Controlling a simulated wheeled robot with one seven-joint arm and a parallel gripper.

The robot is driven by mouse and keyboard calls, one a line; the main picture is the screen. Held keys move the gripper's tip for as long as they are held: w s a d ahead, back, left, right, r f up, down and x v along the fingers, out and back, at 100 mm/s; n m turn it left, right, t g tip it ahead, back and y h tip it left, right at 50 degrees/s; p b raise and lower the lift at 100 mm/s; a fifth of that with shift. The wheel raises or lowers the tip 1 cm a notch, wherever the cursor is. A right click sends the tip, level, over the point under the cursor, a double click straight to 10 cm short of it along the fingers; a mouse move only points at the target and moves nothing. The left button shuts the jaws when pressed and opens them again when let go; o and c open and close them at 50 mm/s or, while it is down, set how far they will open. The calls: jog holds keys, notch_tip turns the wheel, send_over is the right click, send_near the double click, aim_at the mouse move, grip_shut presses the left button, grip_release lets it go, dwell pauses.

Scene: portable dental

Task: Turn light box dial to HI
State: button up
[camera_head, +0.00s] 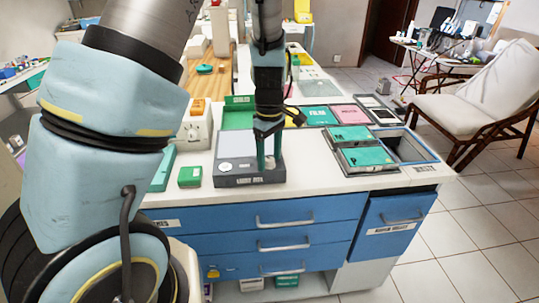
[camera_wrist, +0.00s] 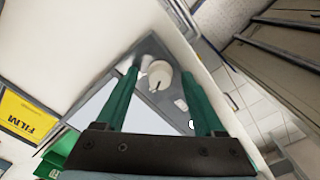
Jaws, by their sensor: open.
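The light box (camera_head: 224,180) is a flat grey box with a pale panel (camera_head: 238,145) and a front label, near the counter's front edge. My gripper (camera_head: 268,163) points down over its right part, green fingers apart. In the wrist view, the light box dial (camera_wrist: 160,73) is a round off-white knob on the grey casing. It lies between the fingertips of my open gripper (camera_wrist: 159,69), with the left fingertip very close. I cannot tell whether they touch. The dial's setting is too small to read.
A small green box (camera_head: 190,177) stands left of the light box, with a white power-outlet-like unit (camera_head: 196,125) behind it. Green-covered trays (camera_head: 365,157) and an open bin (camera_head: 405,147) are to the right. Bare counter (camera_head: 310,172) lies between.

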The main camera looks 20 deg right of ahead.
jog(key=shift+c, duration=0.2)
grip_shut()
dwell(0.4)
